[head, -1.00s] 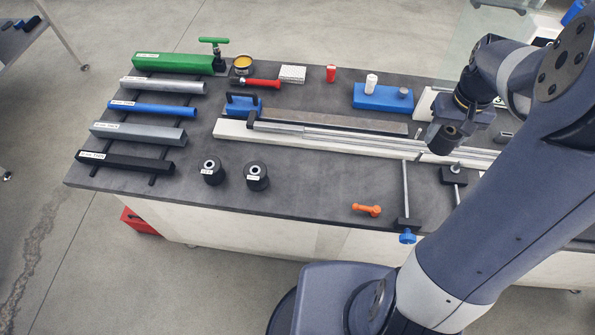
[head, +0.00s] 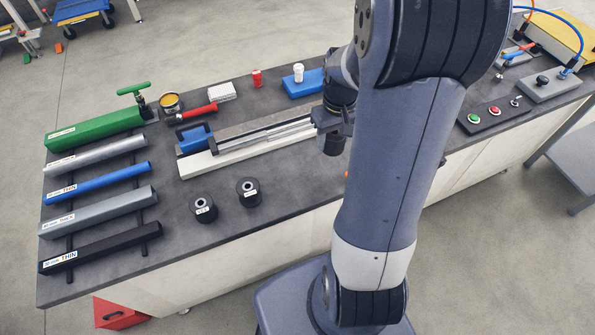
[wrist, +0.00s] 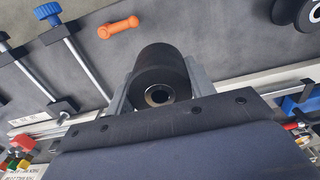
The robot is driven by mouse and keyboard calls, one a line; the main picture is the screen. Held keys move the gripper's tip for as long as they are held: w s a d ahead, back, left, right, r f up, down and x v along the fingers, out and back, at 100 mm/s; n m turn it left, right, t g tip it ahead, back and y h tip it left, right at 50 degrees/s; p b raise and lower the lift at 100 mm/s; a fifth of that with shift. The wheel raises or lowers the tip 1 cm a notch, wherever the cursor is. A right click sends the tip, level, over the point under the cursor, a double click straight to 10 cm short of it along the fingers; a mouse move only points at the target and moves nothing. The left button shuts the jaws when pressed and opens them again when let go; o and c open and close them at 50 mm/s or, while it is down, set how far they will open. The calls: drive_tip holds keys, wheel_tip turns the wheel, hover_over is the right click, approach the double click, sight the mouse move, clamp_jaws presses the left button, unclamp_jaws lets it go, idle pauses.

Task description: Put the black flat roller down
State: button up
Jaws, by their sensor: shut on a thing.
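A black roller (wrist: 163,68) with a metal-ringed bore is between the two grey fingers of my gripper (wrist: 158,88) in the wrist view. My gripper is shut on it. In the head view the held black roller (head: 333,144) hangs below my gripper (head: 336,128), above the bench near the rail, partly behind my arm. I cannot read a label on it. Two other black rollers stand upright on the bench, one on the left (head: 203,208) and one on the right (head: 248,192). Both have white labels.
A white rail (head: 215,163) runs behind the standing rollers. Labelled bars, including a black one (head: 100,248), lie on the left. An orange handle (wrist: 119,27) and a blue-knobbed clamp (wrist: 47,14) show in the wrist view. Bare bench lies around the standing rollers.

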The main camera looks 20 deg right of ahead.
wheel_tip(320, 180, down, 10)
drive_tip(key=shift+r+p, duration=0.15)
drive_tip(key=shift+p, duration=0.3)
drive_tip(key=o, duration=1.1)
wheel_tip(320, 180, up, 12)
drive_tip(key=shift+r+b, duration=0.1)
drive_tip(key=shift+b, duration=0.25)
